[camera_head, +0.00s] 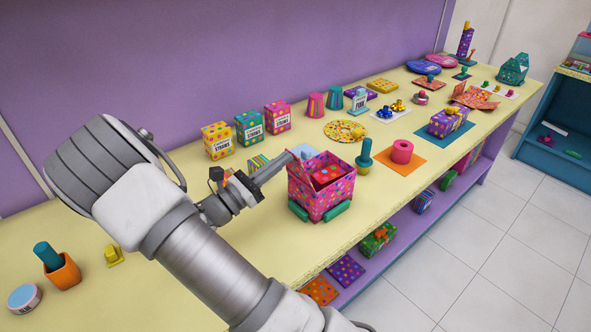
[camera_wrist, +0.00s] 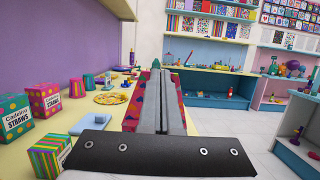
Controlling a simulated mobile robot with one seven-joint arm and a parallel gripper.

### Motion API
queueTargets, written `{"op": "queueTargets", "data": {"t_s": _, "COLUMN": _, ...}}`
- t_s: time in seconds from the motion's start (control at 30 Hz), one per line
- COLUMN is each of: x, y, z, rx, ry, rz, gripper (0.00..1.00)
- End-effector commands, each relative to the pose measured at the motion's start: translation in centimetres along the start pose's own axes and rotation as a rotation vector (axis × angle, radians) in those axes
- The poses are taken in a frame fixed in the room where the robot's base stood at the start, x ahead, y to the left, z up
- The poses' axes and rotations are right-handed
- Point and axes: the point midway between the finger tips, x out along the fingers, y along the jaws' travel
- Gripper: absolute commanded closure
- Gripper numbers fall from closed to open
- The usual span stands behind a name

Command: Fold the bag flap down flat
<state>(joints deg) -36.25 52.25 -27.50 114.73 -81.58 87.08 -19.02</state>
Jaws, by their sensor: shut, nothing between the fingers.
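The bag (camera_head: 319,203) is a pink box-like bag with a bright pattern, standing upright on the yellow table. Its top shows an open mouth with a red item (camera_head: 327,174) inside. A patterned panel rises at the back of the mouth; I cannot tell for sure which part is the flap. My gripper (camera_head: 288,158) is shut and empty, with its tips at the upper left edge of the bag. I cannot tell whether they touch it. In the wrist view the long grey fingers lie together and hide most of the bag (camera_wrist: 178,88).
Straws boxes (camera_head: 249,127) stand behind my gripper on the yellow table (camera_head: 215,290). A teal peg (camera_head: 364,155) and a pink roll (camera_head: 402,151) stand right of the bag. A round dotted plate (camera_head: 340,130) lies behind it. Green blocks (camera_head: 337,211) sit against the bag's base.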

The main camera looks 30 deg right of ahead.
Motion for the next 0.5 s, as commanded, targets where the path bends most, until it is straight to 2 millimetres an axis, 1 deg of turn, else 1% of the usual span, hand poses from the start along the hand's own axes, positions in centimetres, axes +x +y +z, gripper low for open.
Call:
{"op": "queueTargets", "data": {"t_s": 0.27, "x": 0.1, "y": 0.0, "z": 0.0, "rx": 0.0, "ry": 0.0, "rz": 0.0, "gripper": 1.0}}
{"op": "queueTargets", "data": {"t_s": 0.37, "x": 0.4, "y": 0.0, "z": 0.2, "rx": 0.0, "ry": 0.0, "rz": -0.001, "gripper": 1.0}}
{"op": "queueTargets", "data": {"t_s": 0.5, "x": 1.4, "y": 0.0, "z": 0.4, "rx": -0.001, "ry": 0.0, "rz": -0.001, "gripper": 1.0}}
